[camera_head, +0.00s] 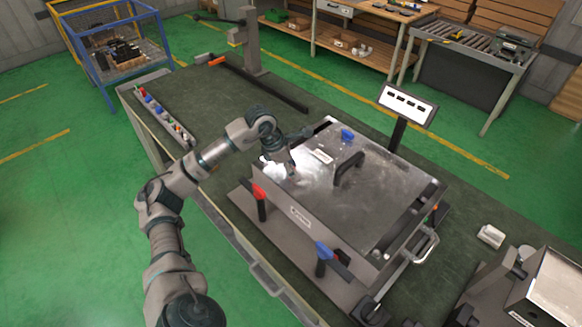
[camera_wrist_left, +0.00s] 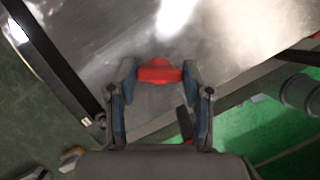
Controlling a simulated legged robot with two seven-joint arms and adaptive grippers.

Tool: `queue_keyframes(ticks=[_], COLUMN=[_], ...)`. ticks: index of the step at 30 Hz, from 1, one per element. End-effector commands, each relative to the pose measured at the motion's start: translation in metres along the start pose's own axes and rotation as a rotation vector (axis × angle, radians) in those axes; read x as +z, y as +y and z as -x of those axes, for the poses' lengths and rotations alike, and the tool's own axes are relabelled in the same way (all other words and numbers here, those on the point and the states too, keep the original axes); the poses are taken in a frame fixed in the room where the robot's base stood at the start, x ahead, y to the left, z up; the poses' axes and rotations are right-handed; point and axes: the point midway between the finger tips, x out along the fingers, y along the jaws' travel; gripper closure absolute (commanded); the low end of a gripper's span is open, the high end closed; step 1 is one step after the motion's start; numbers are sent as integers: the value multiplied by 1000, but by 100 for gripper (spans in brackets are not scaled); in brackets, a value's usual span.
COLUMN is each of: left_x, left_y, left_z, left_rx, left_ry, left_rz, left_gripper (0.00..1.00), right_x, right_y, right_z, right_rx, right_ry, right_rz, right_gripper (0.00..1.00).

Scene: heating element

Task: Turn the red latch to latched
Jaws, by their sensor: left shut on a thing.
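The red latch (camera_wrist_left: 160,72) is a small red handle on the top plate of a grey metal box. In the left wrist view it sits between my left gripper's fingertips (camera_wrist_left: 160,75), which are closed on its two sides. In the head view my left gripper (camera_head: 284,164) reaches down onto the near left corner of the top plate (camera_head: 320,185), and it hides this latch there. A blue latch (camera_head: 347,134) stands on the plate's far side. Dark parts at the bottom edge may belong to my right gripper; their state is unclear.
A black handle (camera_head: 348,168) stands up from the plate. A red-handled clamp (camera_head: 259,200) and a blue-handled clamp (camera_head: 323,258) are on the box's front. A sign panel (camera_head: 408,103) stands behind. The green bench top (camera_head: 215,105) is mostly clear at the left.

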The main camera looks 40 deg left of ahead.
Motion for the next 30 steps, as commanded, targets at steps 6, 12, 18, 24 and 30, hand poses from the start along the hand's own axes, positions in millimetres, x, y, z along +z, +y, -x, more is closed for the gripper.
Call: queue_keyframes(ticks=[6,12,18,24,30], left_x=[-1,-1,0,1,1], left_y=[-1,0,1,2,2], left_z=[-2,-2,-2,-3,-3], left_rx=[-87,-161,-232,-296,-346], left_ry=[9,9,7,7,7], left_rz=[-186,-362,-535,-693,-816], left_gripper=[85,85,85,85,85], right_x=[20,42,63,80,90], right_y=[-1,-2,-3,-3,-3], right_z=[-24,-43,-57,-65,-70], right_rx=[-1,-2,-3,-4,-4], right_ry=[-15,-27,-36,-44,-48], right_rz=[4,7,11,13,15], right_gripper=[60,60,60,60,60])
